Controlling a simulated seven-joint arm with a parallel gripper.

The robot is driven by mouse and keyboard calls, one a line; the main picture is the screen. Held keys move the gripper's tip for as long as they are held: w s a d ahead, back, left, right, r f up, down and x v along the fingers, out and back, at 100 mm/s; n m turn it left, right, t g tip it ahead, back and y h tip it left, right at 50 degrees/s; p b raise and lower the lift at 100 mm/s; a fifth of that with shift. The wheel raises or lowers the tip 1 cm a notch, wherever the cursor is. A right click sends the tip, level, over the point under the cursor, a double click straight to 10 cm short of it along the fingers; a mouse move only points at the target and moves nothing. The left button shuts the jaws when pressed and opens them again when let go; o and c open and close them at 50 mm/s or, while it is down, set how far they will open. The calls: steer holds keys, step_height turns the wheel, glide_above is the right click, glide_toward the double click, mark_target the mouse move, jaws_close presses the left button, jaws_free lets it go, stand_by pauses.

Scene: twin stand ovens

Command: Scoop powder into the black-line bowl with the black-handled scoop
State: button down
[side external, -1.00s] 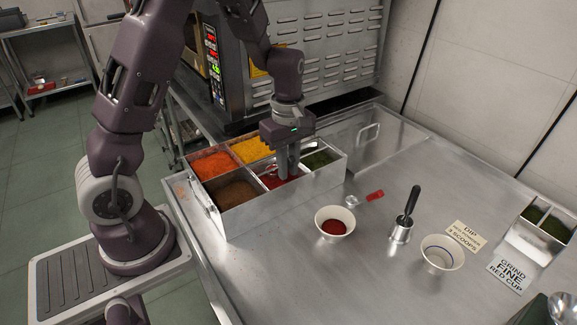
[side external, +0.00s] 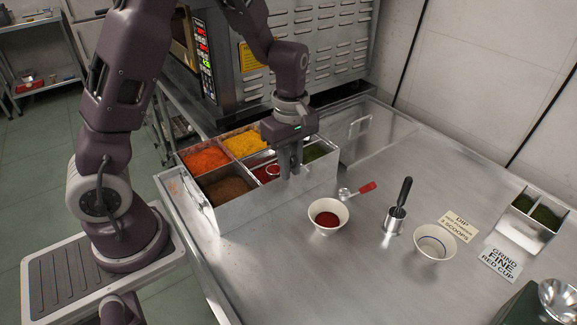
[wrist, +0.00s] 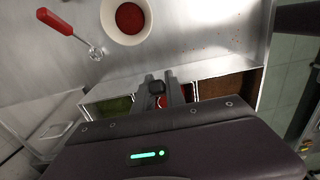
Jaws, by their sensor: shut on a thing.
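My gripper (side external: 290,172) is at the front of the steel bin, beside the red powder (side external: 262,177) compartment. It is shut on the black-handled scoop, whose dark handle end (wrist: 155,87) shows between the fingers in the wrist view. The scoop's round metal head (side external: 272,170) shows left of the fingers with red in it; how full it is, I cannot tell. A white bowl (side external: 328,217) with red powder inside stands in front of the bin. Another white bowl (side external: 434,242), with a dark, bluish line inside, stands empty further right.
The steel bin (side external: 235,212) also holds orange, yellow, brown and green powders. A red-handled scoop (side external: 366,188) lies behind the filled bowl. Cards and a green-filled tray (side external: 525,235) are at right.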

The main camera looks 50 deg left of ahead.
steer(key=shift+r, duration=3.15)
steer(key=w+d+f, duration=0.1)
steer(key=w+d, duration=0.1)
steer(key=d, duration=0.7)
steer(key=w+d+f, duration=0.2)
steer(key=d, duration=0.6)
steer(key=a+f+h, duration=0.1)
steer(key=a+h, duration=1.3)
steer(key=h, duration=0.4)
steer(key=shift+s+a+f+h, duration=0.2)
steer(key=shift+a+h, duration=0.1)
steer(key=shift+a, duration=0.1)
stand_by(1.5)
